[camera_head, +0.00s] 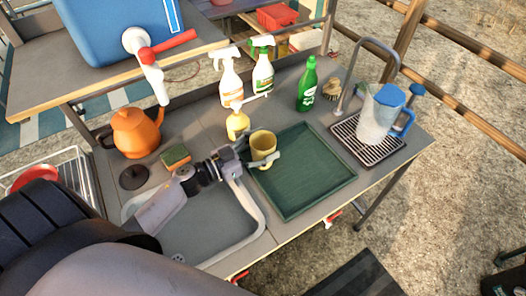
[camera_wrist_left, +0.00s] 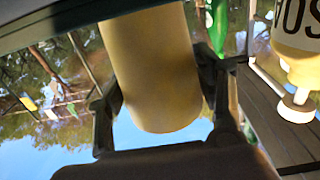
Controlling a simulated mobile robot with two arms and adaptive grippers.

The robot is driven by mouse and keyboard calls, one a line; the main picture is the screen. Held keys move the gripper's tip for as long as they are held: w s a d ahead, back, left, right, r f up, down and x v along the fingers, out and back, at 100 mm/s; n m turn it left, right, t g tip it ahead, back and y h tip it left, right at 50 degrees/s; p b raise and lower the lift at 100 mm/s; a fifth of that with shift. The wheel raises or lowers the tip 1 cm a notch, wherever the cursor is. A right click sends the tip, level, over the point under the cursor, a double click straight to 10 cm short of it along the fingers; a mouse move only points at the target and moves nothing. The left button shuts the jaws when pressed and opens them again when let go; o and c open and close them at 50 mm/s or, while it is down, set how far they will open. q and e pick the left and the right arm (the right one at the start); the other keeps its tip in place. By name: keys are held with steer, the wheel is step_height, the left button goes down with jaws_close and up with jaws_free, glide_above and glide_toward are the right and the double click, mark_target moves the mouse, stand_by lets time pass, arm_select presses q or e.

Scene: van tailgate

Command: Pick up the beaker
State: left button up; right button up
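The beaker (camera_head: 263,143) is a plain yellow cup near the left corner of the green tray. Whether it rests on the tray or is just above it, I cannot tell. My left gripper (camera_head: 259,157) has its fingers on either side of the beaker, one passing in front of it. In the left wrist view the beaker (camera_wrist_left: 155,70) fills the space between the fingers (camera_wrist_left: 163,110), and both pads appear to touch its sides. My right gripper is not in view.
The green tray (camera_head: 305,185) is otherwise empty. A yellow pump bottle (camera_head: 237,124) stands close behind the beaker. Spray bottles (camera_head: 231,83), a green bottle (camera_head: 307,88), an orange kettle (camera_head: 137,133), a sponge (camera_head: 175,156) and a pitcher (camera_head: 378,115) stand around. The sink (camera_head: 205,228) is in front.

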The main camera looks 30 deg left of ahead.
arm_select(q)
steer(key=c, duration=0.7)
steer(key=shift+o, duration=0.2)
